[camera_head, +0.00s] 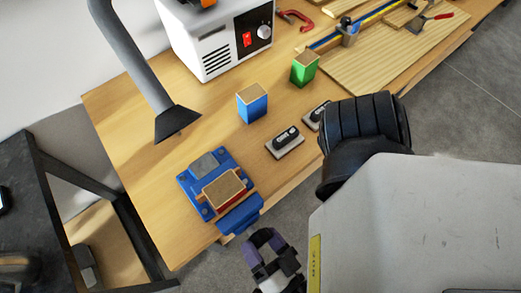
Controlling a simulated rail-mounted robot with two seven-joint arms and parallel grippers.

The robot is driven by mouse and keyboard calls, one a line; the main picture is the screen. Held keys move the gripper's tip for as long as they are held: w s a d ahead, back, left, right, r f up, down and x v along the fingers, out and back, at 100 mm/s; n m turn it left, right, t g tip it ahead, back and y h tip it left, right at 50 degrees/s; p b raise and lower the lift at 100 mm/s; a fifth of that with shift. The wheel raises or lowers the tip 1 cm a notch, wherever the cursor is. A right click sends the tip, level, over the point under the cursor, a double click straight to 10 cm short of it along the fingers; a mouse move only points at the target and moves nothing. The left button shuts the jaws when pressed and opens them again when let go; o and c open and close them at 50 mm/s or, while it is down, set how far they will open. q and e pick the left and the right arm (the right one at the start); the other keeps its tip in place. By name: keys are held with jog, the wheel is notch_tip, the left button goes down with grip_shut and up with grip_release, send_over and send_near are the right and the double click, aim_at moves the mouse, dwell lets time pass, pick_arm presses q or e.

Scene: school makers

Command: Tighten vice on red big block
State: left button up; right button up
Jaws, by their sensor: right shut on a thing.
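The blue vice (243,213) sits at the front edge of the wooden workbench. The red big block (224,190), with a wooden top and a red side, sits between its jaws. I cannot tell whether both jaws press on the block. My right gripper (266,252) is just in front of the vice, past the bench edge, and is shut on the vice handle. The handle is mostly hidden by the fingers. My left gripper is not in view.
A blue block (252,104) and a green block (304,68) stand behind the vice. Two small switch boxes, the nearer one (285,142), lie to its right. A grey duct nozzle (176,122) hangs over the bench. A white machine (222,42) stands at the back.

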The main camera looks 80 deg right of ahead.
jog(key=shift+a+f+m+b, duration=0.1)
jog(key=shift+m+b, duration=0.65)
jog(key=shift+m, duration=0.15)
jog(key=shift+s+m, duration=0.1)
jog(key=shift+m, duration=0.2)
jog(key=o, duration=0.6)
jog(key=shift+c, duration=0.2)
jog(key=o, duration=0.4)
jog(key=shift+s+a, duration=0.2)
jog(key=shift+a, duration=0.05)
jog(key=shift+c, duration=0.2)
jog(key=p+v, duration=0.2)
jog(key=v, duration=1.1)
jog(key=shift+s+a+r, duration=0.2)
jog(key=shift+r, duration=0.05)
